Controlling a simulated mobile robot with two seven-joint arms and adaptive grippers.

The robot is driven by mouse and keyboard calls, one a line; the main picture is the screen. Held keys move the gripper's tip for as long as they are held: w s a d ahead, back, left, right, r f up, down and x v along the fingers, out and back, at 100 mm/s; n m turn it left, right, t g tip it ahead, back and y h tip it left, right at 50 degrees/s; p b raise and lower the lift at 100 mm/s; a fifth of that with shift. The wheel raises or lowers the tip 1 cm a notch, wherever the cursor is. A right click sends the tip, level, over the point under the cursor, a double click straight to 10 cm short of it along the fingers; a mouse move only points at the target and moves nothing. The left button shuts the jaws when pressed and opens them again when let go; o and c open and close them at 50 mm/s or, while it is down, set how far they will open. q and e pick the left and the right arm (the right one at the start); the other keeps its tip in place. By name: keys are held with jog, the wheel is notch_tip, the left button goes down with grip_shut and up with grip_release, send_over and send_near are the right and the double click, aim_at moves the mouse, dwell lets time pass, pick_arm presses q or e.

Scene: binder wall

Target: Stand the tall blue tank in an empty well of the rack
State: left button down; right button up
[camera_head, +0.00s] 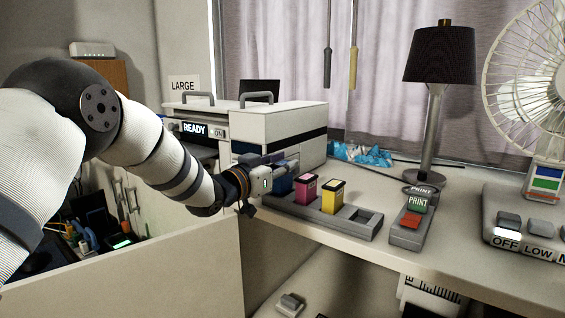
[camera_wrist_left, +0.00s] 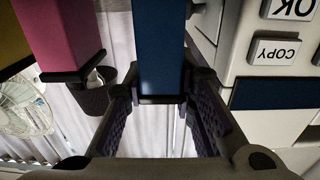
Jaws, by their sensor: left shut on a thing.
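The blue tank (camera_head: 283,185) is at the left end of the grey rack (camera_head: 345,231), mostly hidden by my left gripper (camera_head: 286,166). In the left wrist view the blue tank (camera_wrist_left: 161,50) stands between the two fingers, and the gripper is shut on it. I cannot tell whether its base is in a well or just above one. A magenta tank (camera_head: 306,190) and a yellow tank (camera_head: 333,197) stand upright in the rack to its right. At the rack's right end an empty well (camera_head: 365,217) shows. My right gripper is not in view.
A white printer (camera_head: 280,135) with a READY display stands close behind the gripper. A PRINT button box (camera_head: 410,222), a black lamp (camera_head: 430,130) and a fan (camera_head: 530,70) are to the right. The desk's front edge runs just before the rack.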

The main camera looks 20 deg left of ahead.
pick_arm(q)
jog(key=shift+f, duration=0.9)
jog(key=c, duration=1.3)
grip_release()
jog(key=v, duration=1.2)
